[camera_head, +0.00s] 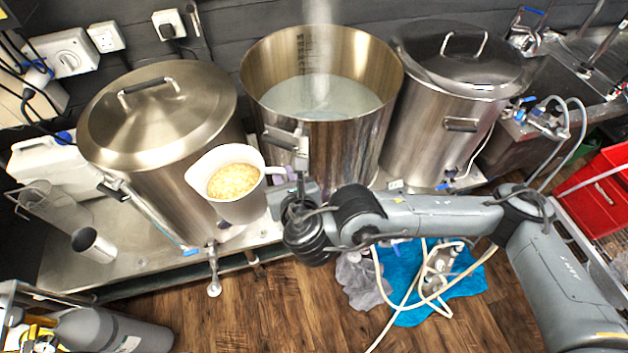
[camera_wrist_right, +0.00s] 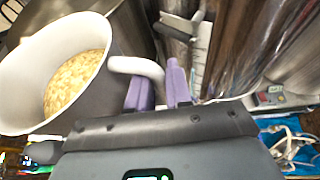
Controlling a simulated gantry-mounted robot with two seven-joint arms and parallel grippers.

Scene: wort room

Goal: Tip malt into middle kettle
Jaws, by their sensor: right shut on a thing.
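A white jug (camera_head: 240,208) with pale malt (camera_head: 233,181) in it is held upright in front of the gap between the left and middle kettles. My right gripper (camera_head: 285,176) is shut on the jug's handle; in the right wrist view its purple fingers (camera_wrist_right: 160,88) close at the handle (camera_wrist_right: 137,66) and the jug (camera_wrist_right: 95,95) stands to their left. The middle kettle (camera_head: 345,148) is open, with cloudy liquid (camera_head: 320,97) and steam above it. The jug is below the kettle's rim, to its front left. My left gripper is not in view.
The left kettle (camera_head: 158,115) and right kettle (camera_head: 455,85) have lids on. A metal cup (camera_head: 93,245), a clear jug (camera_head: 52,207) and a white canister (camera_head: 50,163) stand at the left. A blue cloth (camera_head: 425,280) and hoses lie on the floor. Red crates (camera_head: 603,195) are at the right.

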